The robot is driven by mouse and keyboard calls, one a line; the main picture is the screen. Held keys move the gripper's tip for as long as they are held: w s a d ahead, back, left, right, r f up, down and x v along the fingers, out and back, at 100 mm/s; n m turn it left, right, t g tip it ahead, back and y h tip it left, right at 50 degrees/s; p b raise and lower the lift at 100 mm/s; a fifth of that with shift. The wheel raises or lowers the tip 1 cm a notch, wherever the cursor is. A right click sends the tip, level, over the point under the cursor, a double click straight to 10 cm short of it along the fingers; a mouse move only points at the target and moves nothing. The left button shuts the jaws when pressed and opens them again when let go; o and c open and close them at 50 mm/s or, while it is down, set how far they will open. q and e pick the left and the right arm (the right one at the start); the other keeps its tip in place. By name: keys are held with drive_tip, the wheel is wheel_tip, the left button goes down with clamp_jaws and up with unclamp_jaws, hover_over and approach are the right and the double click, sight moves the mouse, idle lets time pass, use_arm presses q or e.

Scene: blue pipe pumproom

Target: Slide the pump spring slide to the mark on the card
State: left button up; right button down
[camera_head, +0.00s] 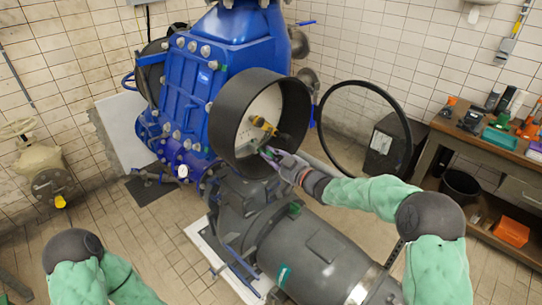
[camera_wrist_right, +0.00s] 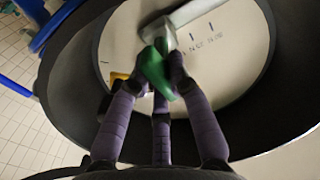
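The pump spring slide shows in the right wrist view as a pale bar with a green piece (camera_wrist_right: 158,73) on it. It lies in front of the round off-white card (camera_wrist_right: 232,45), which carries short dark marks and small figures. In the head view the card (camera_head: 262,115) sits inside a wide black ring. My right gripper (camera_head: 266,152) reaches into the ring's lower right. In the right wrist view its purple fingertips (camera_wrist_right: 155,72) close around the green piece. The fingers hide part of the card. My left gripper is out of view.
The black ring (camera_head: 227,112) surrounds the card, its wall close to my right fingers. A yellow part (camera_head: 264,126) sits on the card. A blue pump casing (camera_head: 195,85) stands behind left, a grey motor (camera_head: 310,255) below. A cluttered workbench (camera_head: 455,131) stands at right.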

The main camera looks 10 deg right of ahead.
drive_tip(key=shift+s+a+f+b, duration=0.15)
drive_tip(key=shift+s+a+b, duration=0.2)
drive_tip(key=shift+a, duration=0.15)
drive_tip(key=shift+s+a+f+b, duration=0.1)
drive_tip(key=shift+s+a+b, duration=0.2)
drive_tip(key=shift+a, duration=0.2)
drive_tip(key=shift+s+a+r, duration=0.15)
drive_tip(key=shift+s+a, duration=0.05)
drive_tip(key=shift+a, duration=0.1)
drive_tip(key=shift+s+a+r, duration=0.1)
drive_tip(key=c, duration=1.1)
unclamp_jaws()
drive_tip(key=shift+d, duration=0.2)
drive_tip(key=shift+c, duration=0.2)
drive_tip(key=v, duration=1.1)
drive_tip(key=shift+s+d, duration=0.25)
drive_tip(key=shift+s, duration=0.05)
